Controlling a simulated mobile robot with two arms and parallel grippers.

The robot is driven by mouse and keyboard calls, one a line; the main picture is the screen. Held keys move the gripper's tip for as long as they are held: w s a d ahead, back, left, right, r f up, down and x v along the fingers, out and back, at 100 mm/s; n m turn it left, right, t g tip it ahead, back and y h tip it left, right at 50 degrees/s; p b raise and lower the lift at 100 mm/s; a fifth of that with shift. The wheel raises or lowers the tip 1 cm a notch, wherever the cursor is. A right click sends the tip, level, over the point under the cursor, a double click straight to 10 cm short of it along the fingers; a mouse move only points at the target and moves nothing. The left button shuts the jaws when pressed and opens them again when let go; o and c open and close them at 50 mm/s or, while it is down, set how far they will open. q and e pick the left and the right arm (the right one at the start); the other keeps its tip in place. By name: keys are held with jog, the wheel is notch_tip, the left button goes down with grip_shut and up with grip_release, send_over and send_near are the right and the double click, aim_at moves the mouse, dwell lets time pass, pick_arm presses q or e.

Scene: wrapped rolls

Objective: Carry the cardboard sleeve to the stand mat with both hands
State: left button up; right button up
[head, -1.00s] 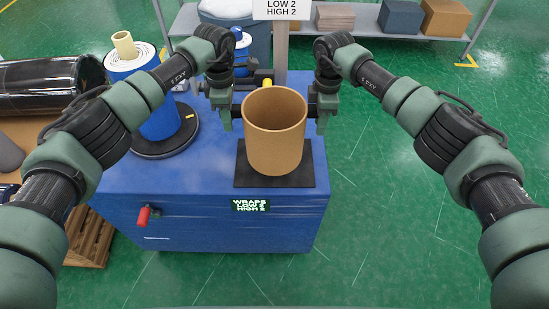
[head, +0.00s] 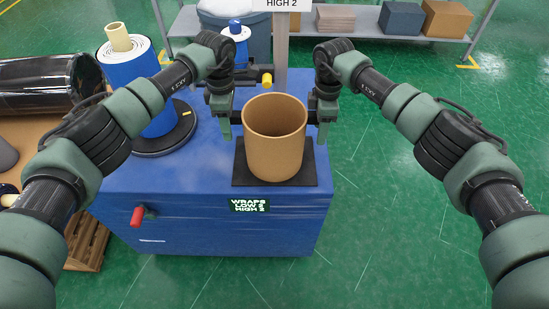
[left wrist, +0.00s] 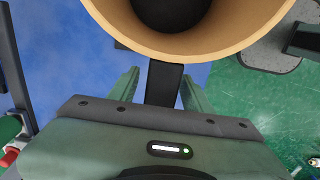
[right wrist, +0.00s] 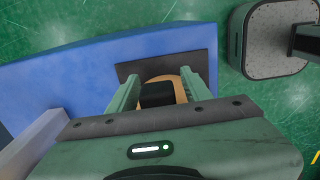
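The brown cardboard sleeve (head: 275,150) stands upright on the black stand mat (head: 245,174), on top of the blue wrapping machine. Its open rim also fills the top of the left wrist view (left wrist: 255,38). My left gripper (head: 224,134) is at its left side, and my right gripper (head: 325,134) at its right side. Both are open. In each wrist view a dark grip piece lies between spread fingers, with gaps on both sides: in the left wrist view (left wrist: 163,88) and in the right wrist view (right wrist: 157,95). The sleeve's underside is hidden.
A blue wrapped roll (head: 157,118) stands on a black turntable (head: 168,144) at the left. A sign post (head: 281,45) rises behind the sleeve. A red knob (head: 137,216) sticks out in front. Green floor lies clear at the right.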

pick_arm(q)
jog(key=shift+r, duration=0.1)
notch_tip(320, 180, up, 12)
jog(key=shift+f, duration=0.2)
jog(key=shift+r, duration=0.1)
pick_arm(e)
notch_tip(320, 180, up, 12)
jog(key=shift+r, duration=0.1)
dwell(0.4)
dwell(0.5)
